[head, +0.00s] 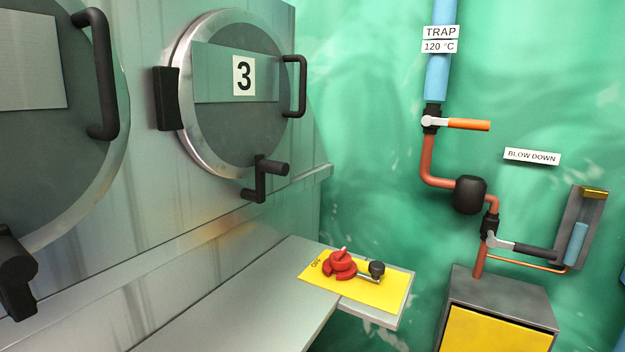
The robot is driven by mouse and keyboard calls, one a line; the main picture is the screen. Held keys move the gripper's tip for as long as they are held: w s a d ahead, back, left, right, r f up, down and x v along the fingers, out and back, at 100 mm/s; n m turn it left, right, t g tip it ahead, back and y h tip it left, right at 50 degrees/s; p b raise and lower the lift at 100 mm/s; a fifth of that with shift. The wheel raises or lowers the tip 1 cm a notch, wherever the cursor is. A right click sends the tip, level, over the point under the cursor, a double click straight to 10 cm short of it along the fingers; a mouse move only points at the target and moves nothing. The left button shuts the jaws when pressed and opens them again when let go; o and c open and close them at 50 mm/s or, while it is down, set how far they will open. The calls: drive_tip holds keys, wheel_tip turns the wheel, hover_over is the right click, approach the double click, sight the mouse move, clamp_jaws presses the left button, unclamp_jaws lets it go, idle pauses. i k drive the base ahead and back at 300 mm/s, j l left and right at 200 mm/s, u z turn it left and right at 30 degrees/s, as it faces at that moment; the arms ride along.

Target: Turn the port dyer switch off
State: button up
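A red rotary switch (338,264) sits on a yellow plate (385,296) at the right end of a grey shelf. A small white mark shows at the top of the red knob. A metal lever with a black ball end (377,269) lies beside the knob, to its right. I cannot tell whether this is the port dyer switch, nor its exact setting. My gripper is not in view.
A round door marked 3 (240,140) with black handles is above the shelf (240,300). Another round door (50,120) is at the left. Pipes with an orange-handled valve (468,125) and a black-handled valve (530,249) run down the green wall above a grey box (500,296).

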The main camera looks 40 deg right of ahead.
sight(340, 263)
drive_tip(key=z, duration=1.2)
